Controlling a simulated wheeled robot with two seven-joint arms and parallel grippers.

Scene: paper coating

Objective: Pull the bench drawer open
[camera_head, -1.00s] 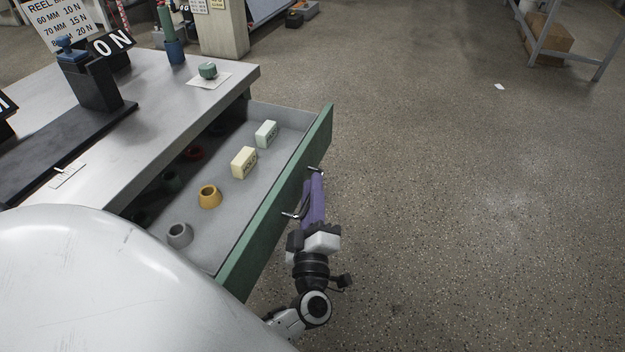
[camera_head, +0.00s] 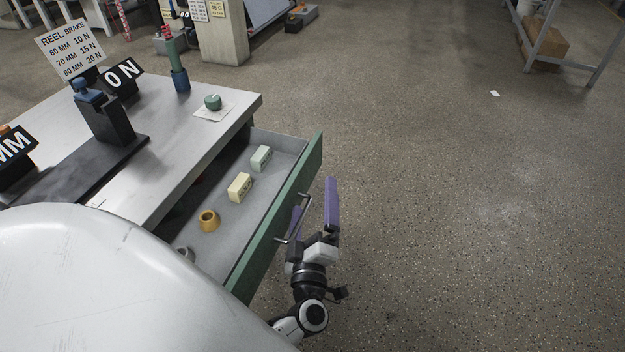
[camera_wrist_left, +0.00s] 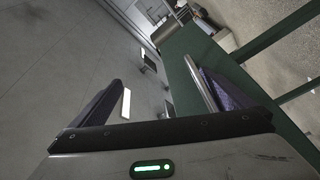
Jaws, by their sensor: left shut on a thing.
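The bench drawer (camera_head: 268,246) has a green front and stands pulled out from the bench, with a grey interior. Its metal bar handle (camera_head: 290,222) is on the outer face. My left gripper (camera_head: 315,210) is at the handle, with its two purple fingers visibly apart. One finger is beside the bar on the drawer side, the other stands clear on the outer side. In the left wrist view the bar (camera_wrist_left: 200,82) runs close along the right finger, with a wide gap to the left finger; I cannot tell whether they touch. My right gripper is not in view.
In the drawer lie a cream block (camera_head: 240,187), a pale green block (camera_head: 261,158) and a yellow cup (camera_head: 208,220). The bench top (camera_head: 165,140) holds a black stand (camera_head: 104,122) and a small green item (camera_head: 212,102).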

